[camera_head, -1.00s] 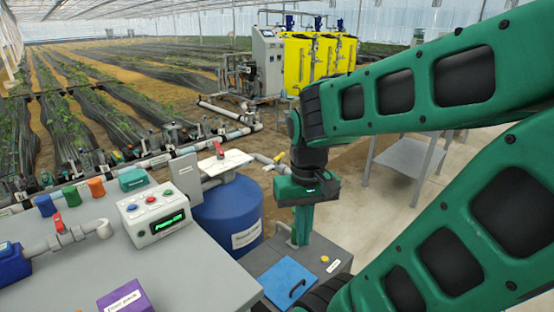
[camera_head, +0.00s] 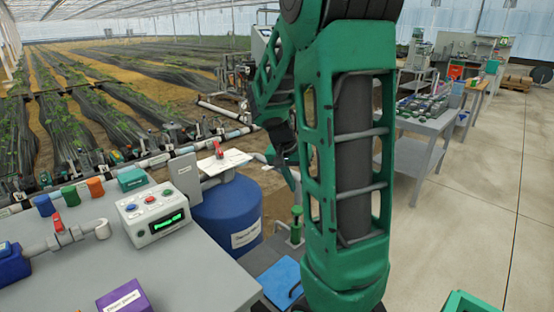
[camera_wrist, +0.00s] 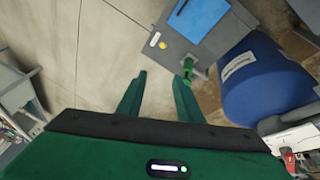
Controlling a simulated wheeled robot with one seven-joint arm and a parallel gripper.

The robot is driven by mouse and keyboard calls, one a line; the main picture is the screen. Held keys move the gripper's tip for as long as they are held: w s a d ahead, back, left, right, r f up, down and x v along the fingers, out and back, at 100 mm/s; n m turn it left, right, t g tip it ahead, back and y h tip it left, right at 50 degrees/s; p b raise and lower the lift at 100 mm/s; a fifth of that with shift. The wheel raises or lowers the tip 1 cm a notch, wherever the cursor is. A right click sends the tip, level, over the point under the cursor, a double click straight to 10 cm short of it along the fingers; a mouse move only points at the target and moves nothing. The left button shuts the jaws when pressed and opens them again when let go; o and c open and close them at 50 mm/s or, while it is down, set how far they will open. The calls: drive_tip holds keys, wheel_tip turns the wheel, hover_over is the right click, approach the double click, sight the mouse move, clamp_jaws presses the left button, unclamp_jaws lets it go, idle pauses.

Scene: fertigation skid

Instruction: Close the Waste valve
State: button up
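A red-handled valve (camera_head: 218,150) stands on the white plate over the blue drum; the handle looks upright. It also shows at the lower right edge of the wrist view (camera_wrist: 290,158). Another red-handled valve (camera_head: 57,224) sits on the grey pipe on the left bench. No readable label tells me which is the Waste valve. In the wrist view my gripper (camera_wrist: 160,76) is open, with nothing between its fingers, above the floor beside the grey box. In the head view my arm hides much of the gripper, right of the drum.
The blue drum (camera_head: 228,213) stands beside the grey bench (camera_head: 205,275). A green post (camera_head: 296,225) rises from a grey box with a blue panel (camera_head: 281,280). A control box (camera_head: 152,214) sits on the bench. Open floor (camera_head: 465,215) lies to the right.

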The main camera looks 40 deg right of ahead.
drive_tip(key=w+d+f+m+h, duration=0.2)
drive_tip(key=w+d+f+h, duration=0.15)
drive_tip(key=w+d, duration=0.5)
drive_tip(key=w+d+f+m+h, duration=0.2)
drive_tip(key=w+d+f+h, duration=0.15)
drive_tip(key=w+d, duration=0.5)
drive_tip(key=w+f+n+t+h, duration=0.1)
drive_tip(key=w+f+t+h, duration=0.2)
drive_tip(key=w, duration=0.5)
drive_tip(key=w+f+n+t+h, duration=0.1)
drive_tip(key=w+f+t+h, duration=0.2)
drive_tip(key=w, duration=0.5)
drive_tip(key=shift+g, duration=0.3)
drive_tip(key=x, duration=1)
drive_tip(key=shift+w+d+f, duration=0.25)
drive_tip(key=shift+d+f, duration=0.05)
drive_tip(key=shift+d, duration=0.05)
clamp_jaws()
